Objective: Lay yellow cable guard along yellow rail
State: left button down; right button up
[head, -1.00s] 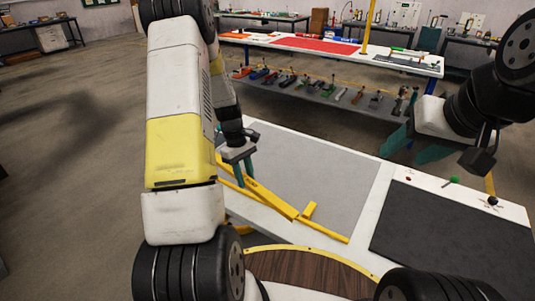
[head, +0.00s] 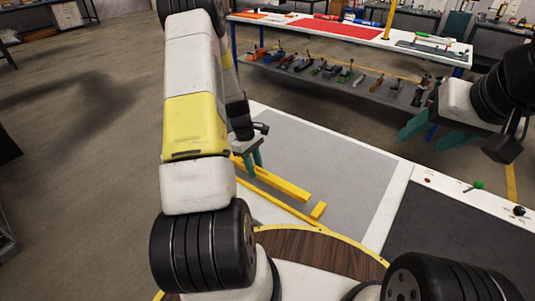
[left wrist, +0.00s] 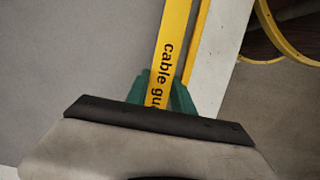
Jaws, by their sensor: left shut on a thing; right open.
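The yellow cable guard (head: 280,182) is a long flat bar with black lettering in the left wrist view (left wrist: 172,45). My left gripper (head: 251,167) is shut on it, with teal fingers on both sides of the bar in the left wrist view (left wrist: 160,92). The thin yellow rail (head: 283,207) runs along the near edge of the grey mat. The guard lies beside the rail, roughly parallel and apart from it; its height above the table is unclear. My right gripper (head: 432,128) is open and empty, off to the right.
A short yellow piece (head: 318,210) stands beside the rail, near the guard's end. The grey mat (head: 340,165) is otherwise clear. A dark mat (head: 450,230) and a green knob (head: 479,185) are at the right. A round wooden surface (head: 310,245) is nearest me.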

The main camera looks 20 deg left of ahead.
pick_arm(q)
jog(key=shift+f, duration=0.8)
jog(key=shift+f, duration=0.1)
jog(key=shift+f, duration=0.35)
jog(key=shift+f, duration=0.15)
